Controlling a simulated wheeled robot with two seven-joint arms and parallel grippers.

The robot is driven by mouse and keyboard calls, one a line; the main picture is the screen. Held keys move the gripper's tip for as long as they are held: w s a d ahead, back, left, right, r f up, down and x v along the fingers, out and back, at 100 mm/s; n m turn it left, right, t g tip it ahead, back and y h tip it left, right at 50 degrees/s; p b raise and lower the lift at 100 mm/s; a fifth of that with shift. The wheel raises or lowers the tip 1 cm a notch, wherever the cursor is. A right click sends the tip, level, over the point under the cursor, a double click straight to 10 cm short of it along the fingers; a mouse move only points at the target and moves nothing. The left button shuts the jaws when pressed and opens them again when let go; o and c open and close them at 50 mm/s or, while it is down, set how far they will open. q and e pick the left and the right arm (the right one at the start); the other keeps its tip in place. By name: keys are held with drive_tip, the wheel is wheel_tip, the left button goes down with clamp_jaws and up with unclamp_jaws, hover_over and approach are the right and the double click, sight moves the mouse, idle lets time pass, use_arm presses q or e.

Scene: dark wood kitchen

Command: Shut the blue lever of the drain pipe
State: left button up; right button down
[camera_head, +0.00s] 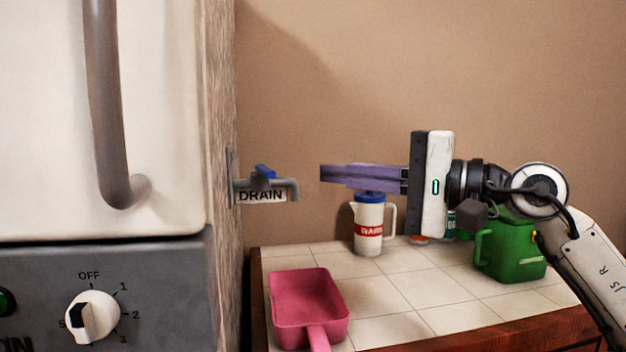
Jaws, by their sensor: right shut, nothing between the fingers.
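The grey drain pipe (282,183) comes out of the side panel left of the counter, with a white "DRAIN" label (261,196) hanging below it. Its blue lever (265,171) sits on top of the pipe, pointing obliquely across it. My right gripper (322,173) is shut and empty, with its purple fingers pointing left. The fingertips are to the right of the pipe's end, at about lever height, with a visible gap between them. My left gripper is not in view.
A white jug (368,225) with a blue lid stands below my right fingers. A green container (512,248) stands on the tiled counter (400,290) at right, and a pink scoop (309,300) lies at front left. A white appliance with a handle (105,110) and knob (93,316) fills the left.

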drive_tip(key=s+d, duration=0.1)
drive_tip(key=s, duration=0.1)
drive_tip(key=s+d, duration=0.2)
drive_tip(key=shift+s+d+b, duration=0.15)
drive_tip(key=shift+s+b, duration=0.15)
drive_tip(key=shift+s, duration=0.1)
